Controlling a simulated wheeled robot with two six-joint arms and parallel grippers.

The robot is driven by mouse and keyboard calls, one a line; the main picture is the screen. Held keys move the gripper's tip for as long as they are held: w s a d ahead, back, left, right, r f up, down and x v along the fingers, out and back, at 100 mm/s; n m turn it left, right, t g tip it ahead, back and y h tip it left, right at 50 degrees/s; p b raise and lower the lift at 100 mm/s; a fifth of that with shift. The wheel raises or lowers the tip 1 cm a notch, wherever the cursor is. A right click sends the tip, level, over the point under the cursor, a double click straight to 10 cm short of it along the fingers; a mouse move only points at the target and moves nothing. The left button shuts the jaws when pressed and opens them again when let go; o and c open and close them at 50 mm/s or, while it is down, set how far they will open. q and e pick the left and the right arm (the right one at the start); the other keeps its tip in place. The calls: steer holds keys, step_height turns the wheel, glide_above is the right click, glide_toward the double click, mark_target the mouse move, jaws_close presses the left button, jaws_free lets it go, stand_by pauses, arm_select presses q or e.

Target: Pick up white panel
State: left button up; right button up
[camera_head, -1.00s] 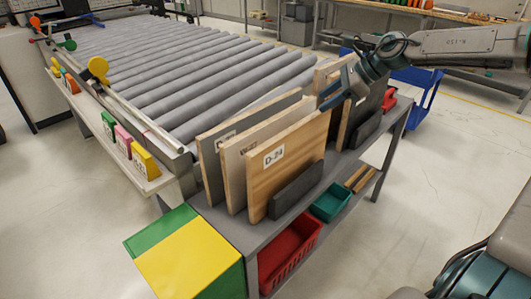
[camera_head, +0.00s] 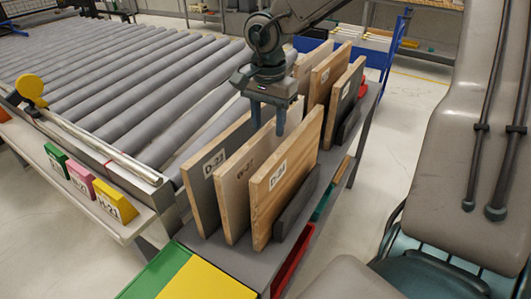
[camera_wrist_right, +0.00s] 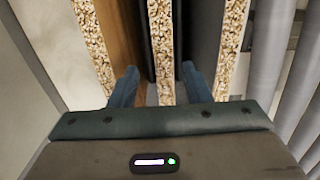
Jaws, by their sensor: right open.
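The pale panel marked W-27 (camera_head: 236,204) stands upright in the near rack, between the D-22 panel (camera_head: 203,188) and the D-24 panel (camera_head: 270,201). I take it for the white panel; its face looks light beige-white. My right gripper (camera_head: 268,120) points down over its top edge, open, with one finger on each side. In the right wrist view the chipboard edge of the middle panel (camera_wrist_right: 161,45) runs up between the fingers of my right gripper (camera_wrist_right: 159,88). Whether a finger touches it, I cannot tell. My left gripper is not in view.
Neighbouring panels stand close on both sides, with narrow gaps. A second group of panels (camera_head: 325,75) stands behind on the same table. A roller conveyor (camera_head: 120,85) lies to the left.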

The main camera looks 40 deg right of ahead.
mark_target(267, 143)
steer(key=shift+w+f, duration=0.25)
steer(key=shift+f, duration=1)
step_height(267, 143, down, 3)
steer(key=shift+d+f+p, duration=0.15)
steer(key=shift+f+p, duration=0.05)
steer(key=shift+p, duration=0.15)
steer(key=shift+w+f, duration=0.1)
steer(key=shift+f, duration=0.45)
steer(key=shift+c, duration=1.1)
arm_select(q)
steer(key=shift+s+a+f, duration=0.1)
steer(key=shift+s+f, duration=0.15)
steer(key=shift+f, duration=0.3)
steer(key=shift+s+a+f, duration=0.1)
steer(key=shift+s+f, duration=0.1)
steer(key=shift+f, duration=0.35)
arm_select(e)
jaws_close()
steer(key=shift+r, duration=0.1)
